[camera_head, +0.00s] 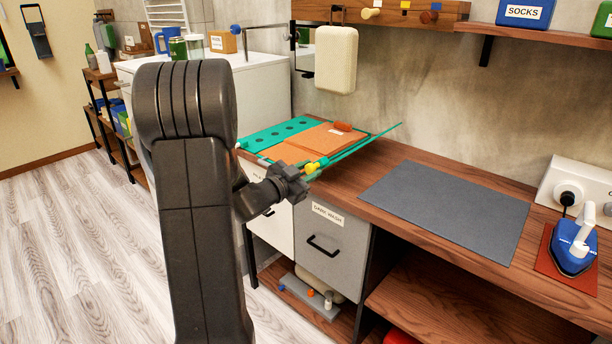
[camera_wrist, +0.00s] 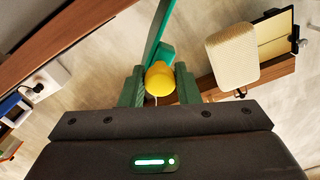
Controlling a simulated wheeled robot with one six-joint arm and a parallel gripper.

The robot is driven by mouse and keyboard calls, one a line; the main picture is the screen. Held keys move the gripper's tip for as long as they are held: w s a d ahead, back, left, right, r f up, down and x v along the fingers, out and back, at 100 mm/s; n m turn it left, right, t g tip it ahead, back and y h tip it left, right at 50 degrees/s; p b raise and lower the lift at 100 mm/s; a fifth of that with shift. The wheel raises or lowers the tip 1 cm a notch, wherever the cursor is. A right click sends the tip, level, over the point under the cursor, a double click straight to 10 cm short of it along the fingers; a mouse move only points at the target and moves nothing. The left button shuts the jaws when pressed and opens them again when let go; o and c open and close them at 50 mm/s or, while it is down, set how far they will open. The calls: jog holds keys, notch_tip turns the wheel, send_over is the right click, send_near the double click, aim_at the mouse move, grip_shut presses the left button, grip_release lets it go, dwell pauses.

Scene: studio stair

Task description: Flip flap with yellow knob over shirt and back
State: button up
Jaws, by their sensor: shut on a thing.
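The green folding board (camera_head: 262,138) lies on the wooden counter with an orange shirt (camera_head: 318,136) on it. The green flap (camera_head: 368,142) shows nearly edge-on, raised and tilted at the board's right side; it also shows in the wrist view (camera_wrist: 158,32). My gripper (camera_head: 306,170) is shut on the yellow knob (camera_head: 312,167) at the flap's near end. In the wrist view the yellow knob (camera_wrist: 160,80) sits between my two fingers. My arm hides part of the board's near left side.
A grey mat (camera_head: 445,210) lies on the counter to the right, with a blue iron (camera_head: 572,250) beyond it. A cream padded block (camera_head: 336,60) hangs above the back of the board. Drawers (camera_head: 330,240) are below the counter.

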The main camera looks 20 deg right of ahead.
jog(key=shift+s+d+f+m+b, duration=0.15)
jog(key=shift+s+f+m+b, duration=0.1)
jog(key=shift+f+m+b, duration=0.45)
jog(key=shift+r, duration=0.25)
jog(key=f+m+b, duration=0.1)
jog(key=b, duration=0.1)
jog(key=s+f+m+b, duration=0.1)
jog(key=m+b, duration=0.1)
jog(key=b, duration=0.1)
jog(key=shift+d, duration=0.2)
jog(key=shift+w, duration=0.1)
